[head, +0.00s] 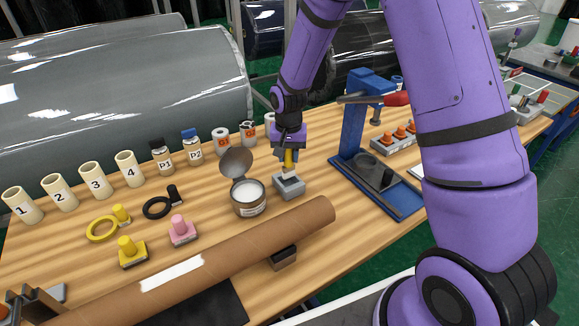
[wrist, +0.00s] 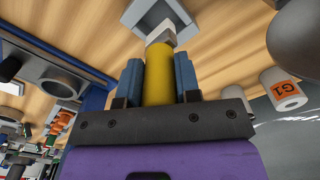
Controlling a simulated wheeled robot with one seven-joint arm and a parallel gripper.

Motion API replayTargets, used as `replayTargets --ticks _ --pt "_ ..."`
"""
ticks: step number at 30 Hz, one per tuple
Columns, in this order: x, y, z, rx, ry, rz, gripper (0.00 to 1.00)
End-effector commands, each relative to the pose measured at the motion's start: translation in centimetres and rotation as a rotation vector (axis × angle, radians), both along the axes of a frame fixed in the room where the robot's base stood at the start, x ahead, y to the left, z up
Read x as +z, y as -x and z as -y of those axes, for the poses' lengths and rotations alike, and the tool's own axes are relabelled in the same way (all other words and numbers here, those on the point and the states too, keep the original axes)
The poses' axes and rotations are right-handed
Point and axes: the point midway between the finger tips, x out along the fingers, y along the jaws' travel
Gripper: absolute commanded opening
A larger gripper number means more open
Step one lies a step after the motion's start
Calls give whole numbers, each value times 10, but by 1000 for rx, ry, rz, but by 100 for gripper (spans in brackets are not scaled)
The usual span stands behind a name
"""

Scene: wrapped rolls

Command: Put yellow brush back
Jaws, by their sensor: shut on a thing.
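My gripper (head: 289,158) is shut on the yellow brush (head: 287,161), which it holds upright by its yellow handle. In the wrist view the yellow handle (wrist: 159,75) sits between the two blue fingers of my gripper (wrist: 159,82). The brush's pale lower end points at a grey square holder (head: 288,187) on the table. The holder (wrist: 143,12) also shows in the wrist view just beyond the brush tip. The brush end is at or just above the holder's opening; I cannot tell whether it is inside.
An open can (head: 248,200) with its lid raised stands left of the holder. A blue press stand (head: 354,135) is to the right. A long cardboard tube (head: 230,252) lies in front. Numbered cups, bottles P1 and P2, and pink (head: 181,228) and yellow (head: 130,250) knobbed blocks are further left.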

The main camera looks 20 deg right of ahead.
Motion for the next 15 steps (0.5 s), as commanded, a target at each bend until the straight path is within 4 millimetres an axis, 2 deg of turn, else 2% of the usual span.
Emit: replayTargets --ticks 5,11,15 --pt "-12 0 0 0 0 0 3" --pt "-38 0 0 2 1 -1 3" --pt "-40 0 0 2 0 2 3"
